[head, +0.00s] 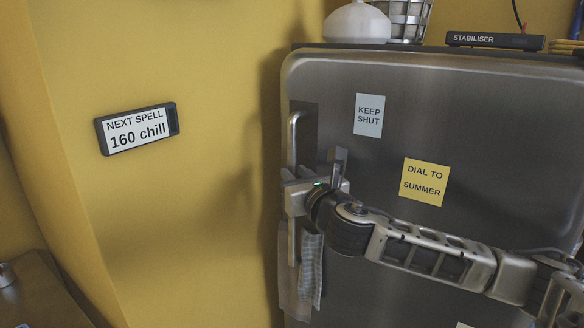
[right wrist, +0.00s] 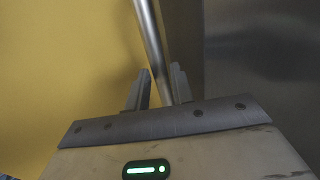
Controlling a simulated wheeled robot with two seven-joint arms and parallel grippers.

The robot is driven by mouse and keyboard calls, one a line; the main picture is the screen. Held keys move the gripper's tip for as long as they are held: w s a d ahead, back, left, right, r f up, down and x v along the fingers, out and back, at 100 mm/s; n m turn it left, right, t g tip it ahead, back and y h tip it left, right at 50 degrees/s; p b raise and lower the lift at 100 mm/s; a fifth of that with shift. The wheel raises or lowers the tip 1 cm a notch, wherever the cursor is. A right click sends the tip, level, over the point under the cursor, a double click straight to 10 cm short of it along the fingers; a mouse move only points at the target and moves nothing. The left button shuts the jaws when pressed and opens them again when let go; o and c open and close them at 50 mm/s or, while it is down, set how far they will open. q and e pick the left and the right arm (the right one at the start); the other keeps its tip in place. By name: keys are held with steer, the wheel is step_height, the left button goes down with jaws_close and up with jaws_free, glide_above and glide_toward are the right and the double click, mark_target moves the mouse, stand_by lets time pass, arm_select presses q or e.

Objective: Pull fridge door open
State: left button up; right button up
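The steel fridge door (head: 385,240) fills the right half of the head view and looks closed. Its vertical bar handle (head: 292,135) runs along the left edge. My right gripper (head: 292,182) is at the middle of this handle and hides part of it. In the right wrist view the handle (right wrist: 151,35) passes down between the two close-set fingers (right wrist: 160,88), which look shut on it. The contact itself is hard to see there. My left gripper is not in view.
A checked cloth (head: 311,270) hangs by the lower handle. A white vessel (head: 357,22), a wire basket (head: 408,18) and a stabiliser box (head: 492,40) stand on the fridge. A yellow wall with a display (head: 138,129) is left; a counter (head: 45,295) is lower left.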

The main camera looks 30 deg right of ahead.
steer(key=shift+w+d, duration=0.25)
steer(key=shift+w, duration=1.05)
jaws_close()
steer(key=shift+a, duration=0.1)
